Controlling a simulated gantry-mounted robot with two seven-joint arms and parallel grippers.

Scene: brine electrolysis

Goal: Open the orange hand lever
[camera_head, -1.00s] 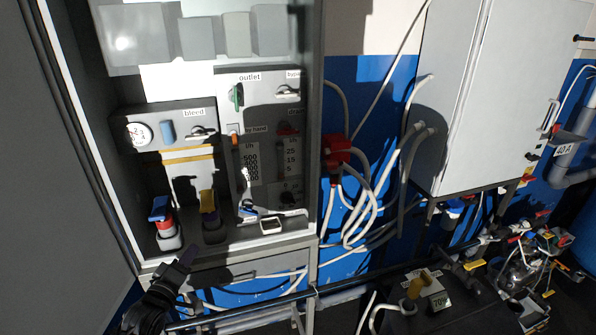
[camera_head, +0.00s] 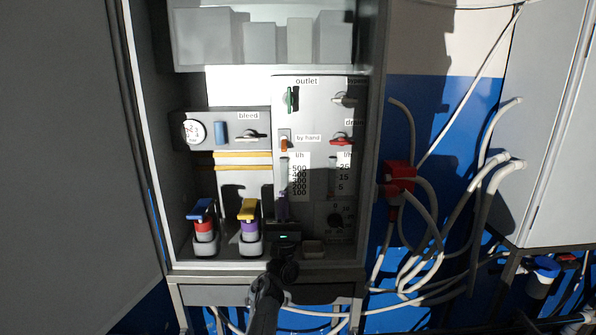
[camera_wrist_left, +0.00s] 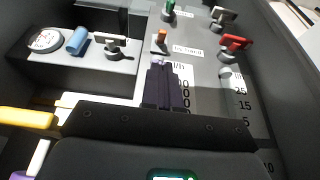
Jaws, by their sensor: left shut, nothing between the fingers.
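The small orange hand lever (camera_head: 284,144) sits on the grey panel beside the "by hand" label, under the green outlet lever (camera_head: 291,99). It also shows in the left wrist view (camera_wrist_left: 160,37), just beyond the fingertips. My left gripper (camera_head: 283,196) is inside the cabinet in front of the panel, below the orange lever and over the flow scale. In the left wrist view its dark fingers (camera_wrist_left: 158,64) are together and empty, pointing at the lever but apart from it. My right gripper is not in view.
A red drain lever (camera_head: 341,139) and a bypass lever (camera_head: 344,98) are to the right. A bleed lever (camera_head: 251,136), blue cylinder (camera_head: 221,132) and gauge (camera_head: 194,132) are to the left. Blue-topped (camera_head: 202,210) and yellow-topped (camera_head: 248,210) items stand low in the cabinet.

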